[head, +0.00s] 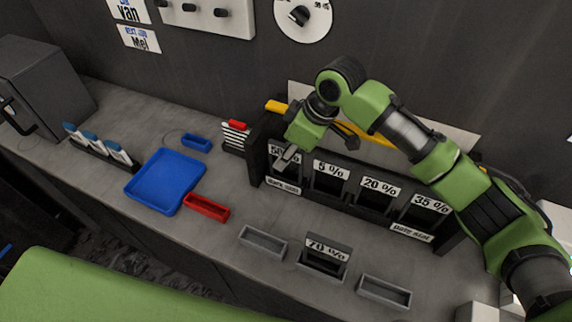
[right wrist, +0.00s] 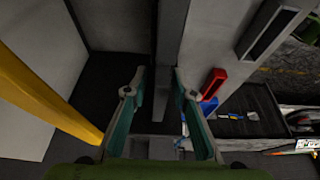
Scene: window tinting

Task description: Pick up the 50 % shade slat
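The slat rack (head: 343,196) stands against the back wall with a row of labelled slats. The leftmost slat (head: 285,172) has a label starting with 5, partly covered by my gripper; it looks like the 50 % one. My right gripper (head: 284,158) is over the top of this slat, coming down from above. In the right wrist view its teal-padded fingers (right wrist: 160,95) are apart, with a grey upright strip between or just below them; I cannot tell whether they touch it. My left gripper is not in view.
Slats marked 5 % (head: 331,170), 20 % (head: 380,188) and 35 % (head: 430,204) fill the other slots. A 70 % slat (head: 324,248) stands in front between grey trays. A blue tray (head: 165,180) and red bin (head: 206,207) lie left. A yellow bar (right wrist: 45,95) runs behind the rack.

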